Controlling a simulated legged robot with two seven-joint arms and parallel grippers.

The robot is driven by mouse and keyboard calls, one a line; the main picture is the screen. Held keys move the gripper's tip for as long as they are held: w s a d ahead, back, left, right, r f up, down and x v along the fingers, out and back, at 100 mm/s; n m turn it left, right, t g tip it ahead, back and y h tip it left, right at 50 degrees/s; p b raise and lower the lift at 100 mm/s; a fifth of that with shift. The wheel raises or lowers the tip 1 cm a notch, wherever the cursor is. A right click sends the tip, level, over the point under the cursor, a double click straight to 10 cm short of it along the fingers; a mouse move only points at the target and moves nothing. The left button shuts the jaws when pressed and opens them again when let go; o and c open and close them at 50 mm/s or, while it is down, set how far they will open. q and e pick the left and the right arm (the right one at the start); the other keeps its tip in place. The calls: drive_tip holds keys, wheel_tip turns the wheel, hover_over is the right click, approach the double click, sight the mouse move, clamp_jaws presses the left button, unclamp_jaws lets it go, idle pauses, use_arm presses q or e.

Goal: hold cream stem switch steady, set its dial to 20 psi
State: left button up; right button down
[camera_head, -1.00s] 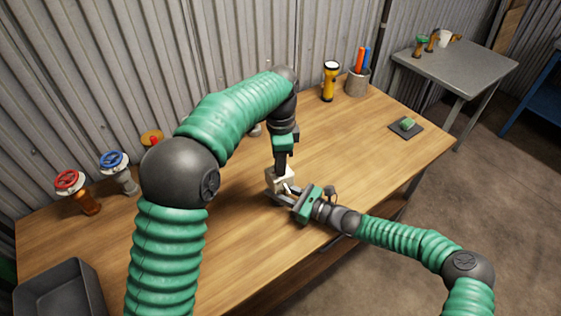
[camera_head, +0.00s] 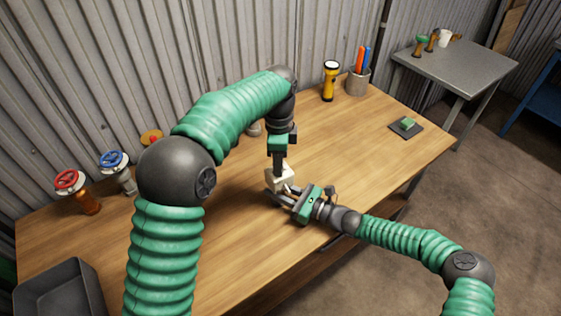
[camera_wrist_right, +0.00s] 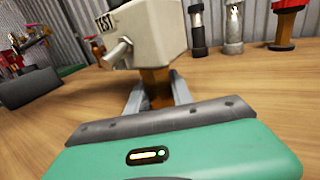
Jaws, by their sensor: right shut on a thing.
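The cream stem switch (camera_head: 281,181) is a cream box on a brown stem near the front edge of the wooden bench. In the right wrist view the box (camera_wrist_right: 150,35) bears the word TEST and has a pale lever-like part at its left. Its top is cut off there, and I cannot read a dial setting. My right gripper (camera_head: 283,197) is shut on the brown stem (camera_wrist_right: 155,82), below the box. My left gripper (camera_head: 279,168) points down at the top of the box from above. Its fingertips are too small to tell their gap.
Red-wheeled (camera_head: 70,182) and blue-wheeled (camera_head: 114,161) valves stand at the left, near a grey bin (camera_head: 58,290). A yellow flashlight (camera_head: 330,82) and a pen cup (camera_head: 357,80) stand at the back. A green item on a dark pad (camera_head: 406,128) lies at the right. The bench's right half is mostly clear.

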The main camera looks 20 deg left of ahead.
use_arm(q)
drive_tip(key=shift+o, duration=1)
drive_tip(key=shift+d, duration=0.15)
wheel_tip(320, 180, up, 12)
wheel_tip(320, 180, down, 12)
drive_tip(key=m, duration=0.5)
drive_tip(key=shift+s+m, duration=0.1)
drive_tip(key=shift+m, duration=0.3)
clamp_jaws()
